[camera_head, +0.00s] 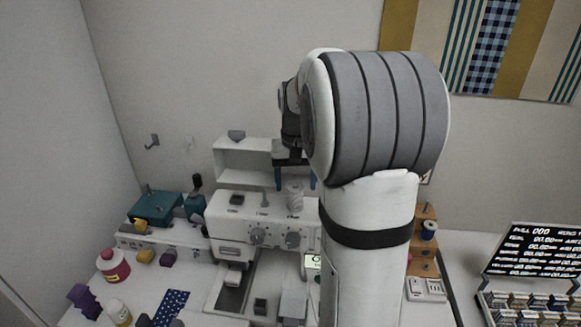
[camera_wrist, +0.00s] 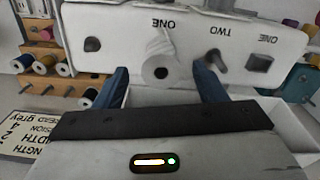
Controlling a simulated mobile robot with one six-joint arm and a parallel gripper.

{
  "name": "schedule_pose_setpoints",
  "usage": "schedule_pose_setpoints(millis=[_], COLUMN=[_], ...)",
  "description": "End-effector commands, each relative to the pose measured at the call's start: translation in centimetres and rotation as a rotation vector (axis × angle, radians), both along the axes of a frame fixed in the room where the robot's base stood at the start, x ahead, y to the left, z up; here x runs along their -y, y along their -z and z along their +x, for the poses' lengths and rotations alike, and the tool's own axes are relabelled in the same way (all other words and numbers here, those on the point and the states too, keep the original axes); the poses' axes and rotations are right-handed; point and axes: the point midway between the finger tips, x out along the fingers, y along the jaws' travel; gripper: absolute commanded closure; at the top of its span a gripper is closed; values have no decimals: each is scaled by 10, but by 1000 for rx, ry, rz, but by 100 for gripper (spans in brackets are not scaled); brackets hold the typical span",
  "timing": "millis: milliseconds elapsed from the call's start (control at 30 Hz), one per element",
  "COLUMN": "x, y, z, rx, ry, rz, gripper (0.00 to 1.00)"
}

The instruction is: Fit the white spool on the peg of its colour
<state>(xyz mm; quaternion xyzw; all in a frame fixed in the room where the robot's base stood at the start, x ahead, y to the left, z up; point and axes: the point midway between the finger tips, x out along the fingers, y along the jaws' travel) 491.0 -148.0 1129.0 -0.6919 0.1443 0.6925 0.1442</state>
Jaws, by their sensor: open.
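The white spool (camera_head: 295,195) stands upright on top of the white sewing machine (camera_head: 228,214), at the right. In the wrist view the spool (camera_wrist: 160,62) shows its hollow end, beside the word ONE. Whether a pin runs through it is hidden. My gripper (camera_head: 295,184) is open above the machine. In the wrist view its blue fingers are on either side of the spool, with gaps to both. A bare grey pin (camera_wrist: 215,62) stands beside the word TWO. A wooden rack (camera_wrist: 45,82) holds several coloured spools on pegs; a white-coloured peg cannot be made out.
A white shelf (camera_head: 236,160) stands behind the machine. A teal machine (camera_head: 155,207) and colourful small items are at the left. A price screen (camera_head: 535,252) stands at the right. My arm hides part of the table's middle.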

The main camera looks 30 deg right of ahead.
Motion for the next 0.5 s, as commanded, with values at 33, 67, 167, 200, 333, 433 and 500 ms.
schedule_pose_setpoints(millis=[33, 67, 167, 200, 333, 433, 500], x=[-1, -1, -2, -2, -3, -3, -3], y=[8, 12, 26, 30, 39, 41, 42], z=[-1, 0, 0, 0, 0, 0, 1], rx=[-4, -3, -4, -2, 0, 1, 1], ry=[-2, -3, -4, -5, -6, -7, -7], rz=[2, 1, 2, 1, 0, 0, 0], gripper=[35, 35, 35, 35, 35, 35, 35])
